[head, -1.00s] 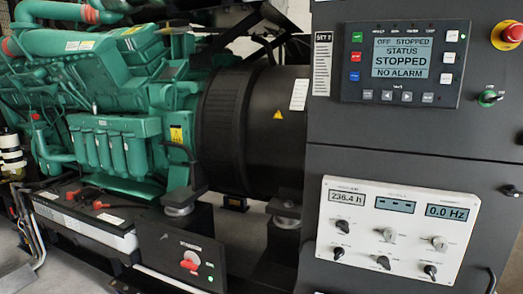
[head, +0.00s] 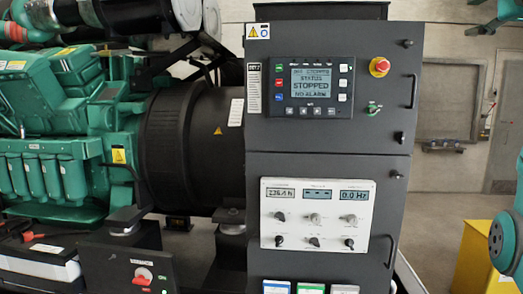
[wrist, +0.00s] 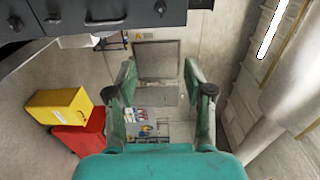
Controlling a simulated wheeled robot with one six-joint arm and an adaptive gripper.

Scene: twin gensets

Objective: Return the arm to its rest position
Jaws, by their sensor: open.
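My gripper (wrist: 160,90) shows in the wrist view with its two green fingers spread apart and nothing between them. It points past the cabinet toward a grey wall, clear of any surface. In the head view, teal parts of my arm show at the right edge; my fingertips cannot be made out there. The dark control cabinet (head: 329,142) stands left of the arm, apart from it. Its display (head: 310,88) reads STOPPED and NO ALARM.
The green engine (head: 50,130) and black generator housing (head: 185,150) fill the left of the head view. A yellow box (wrist: 58,108) and a red box (wrist: 85,138) stand on the floor. Open floor (head: 440,225) lies right of the cabinet.

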